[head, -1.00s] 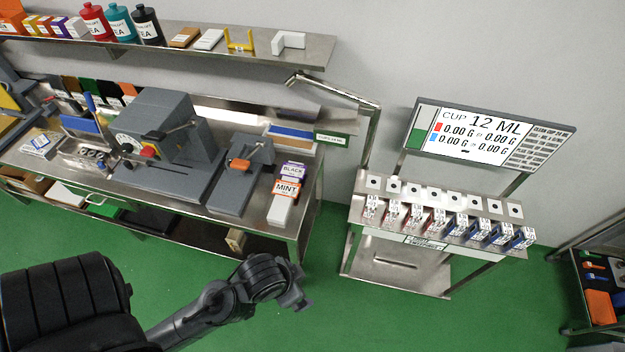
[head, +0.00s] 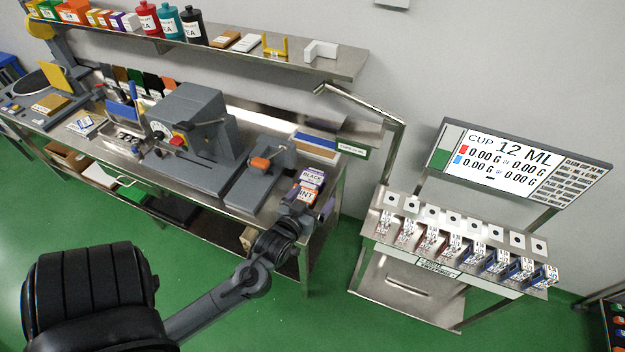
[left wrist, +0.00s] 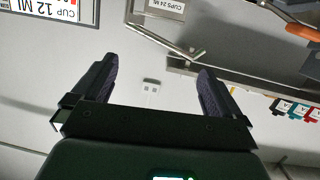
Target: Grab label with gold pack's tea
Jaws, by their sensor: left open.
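A stack of labels lies at the right end of the workbench. A purple-edged BLACK label (head: 312,175) is at the back, and an orange-edged MINT label (head: 305,193) is in front of it, partly hidden by my left gripper (head: 306,208). My left gripper is open, right at the near side of the labels; contact cannot be told. In the left wrist view its open fingers (left wrist: 155,85) have only the wall between them. A flat gold-brown pack (head: 224,39) lies on the upper shelf. Which pack the task means is unclear. My right gripper is not seen.
A bent metal pipe (head: 365,108) rises behind. A stand with several small packs (head: 430,250) is at the right. Green floor is open between.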

